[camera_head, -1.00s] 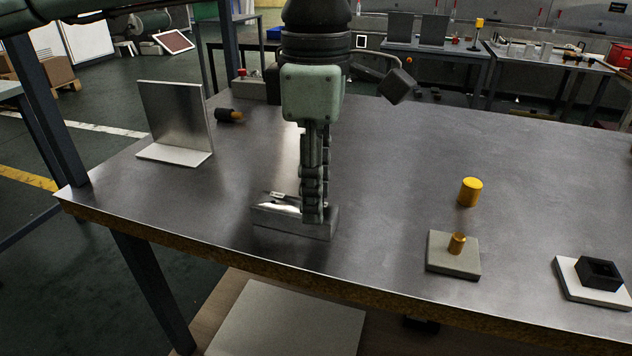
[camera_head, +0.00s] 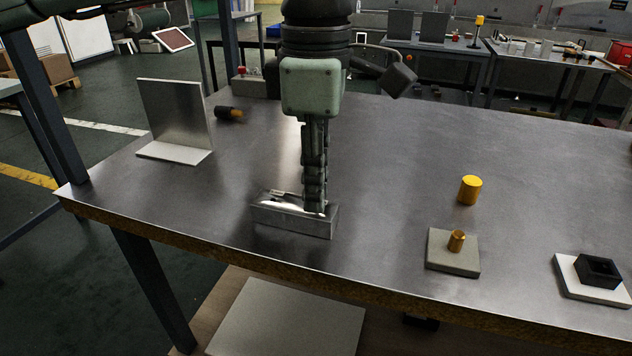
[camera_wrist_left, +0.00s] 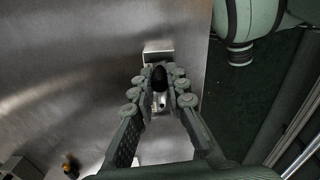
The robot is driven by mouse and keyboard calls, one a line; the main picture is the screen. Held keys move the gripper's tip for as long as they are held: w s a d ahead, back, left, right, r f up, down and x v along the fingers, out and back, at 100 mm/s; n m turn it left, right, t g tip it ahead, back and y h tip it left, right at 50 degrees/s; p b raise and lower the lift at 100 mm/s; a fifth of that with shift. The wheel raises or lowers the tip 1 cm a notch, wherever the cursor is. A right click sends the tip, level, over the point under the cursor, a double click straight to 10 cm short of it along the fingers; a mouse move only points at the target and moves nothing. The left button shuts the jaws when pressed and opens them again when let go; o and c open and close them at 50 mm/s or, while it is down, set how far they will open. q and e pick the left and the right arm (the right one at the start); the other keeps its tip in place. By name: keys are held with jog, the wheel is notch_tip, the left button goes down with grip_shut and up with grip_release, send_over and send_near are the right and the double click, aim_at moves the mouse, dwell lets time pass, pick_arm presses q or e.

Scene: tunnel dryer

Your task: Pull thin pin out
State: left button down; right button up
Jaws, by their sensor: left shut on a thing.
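My left gripper (camera_head: 314,208) points straight down at the right part of a low metal block (camera_head: 280,217) near the table's front edge. In the left wrist view, the fingers (camera_wrist_left: 160,84) are shut on a dark, rounded pin head (camera_wrist_left: 159,78) just above the block (camera_wrist_left: 158,47). A small hole or dark spot shows on the block between the fingers. The pin's shaft is hidden, so I cannot tell how deep it sits. In the head view the fingers hide the pin. My right gripper is not in view.
A plate stands upright on a white base (camera_head: 174,153) at left, with a dark cylinder (camera_head: 229,113) behind it. At right are a yellow cylinder (camera_head: 470,190), a grey plate with a brass peg (camera_head: 456,241), and a black square socket (camera_head: 599,271). The middle of the table is clear.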

pick_arm(q)
jog(key=shift+r, duration=0.5)
dwell(0.6)
jog(key=shift+r, duration=0.1)
jog(key=shift+r+p, duration=0.7)
jog(key=shift+r, duration=0.25)
jog(key=shift+r+p, duration=0.7)
jog(key=shift+r, duration=1.3)
